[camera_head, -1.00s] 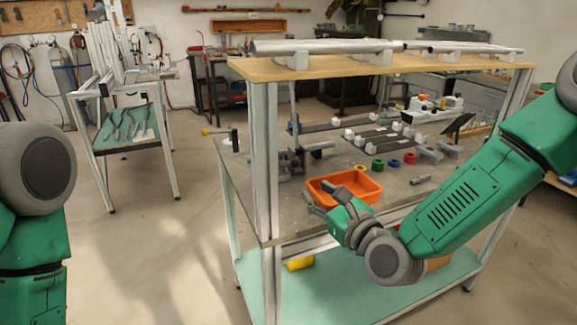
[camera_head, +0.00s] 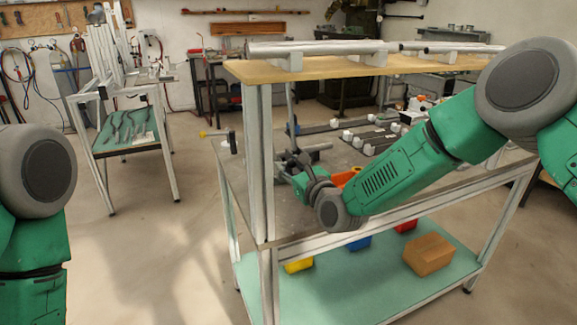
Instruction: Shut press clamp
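The press clamp (camera_head: 318,148) appears to be the grey metal fixture on the bench top, near the left end, behind the front post; an upright bar (camera_head: 291,113) rises beside it. My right gripper (camera_head: 288,163) is at the fixture's near side, overlapping it in the picture. I cannot tell whether they touch. The fingers are small and dark against the fixture, so their opening is unclear. My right wrist and forearm hide part of the bench. My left arm shows at the left edge, but its gripper is out of view.
An orange bin (camera_head: 345,178) is mostly hidden behind my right arm. The upper shelf (camera_head: 262,72) carries metal tubes above the bench. A front post (camera_head: 259,160) stands left of my gripper. A black-handled part (camera_head: 231,141) sits at the bench's left end.

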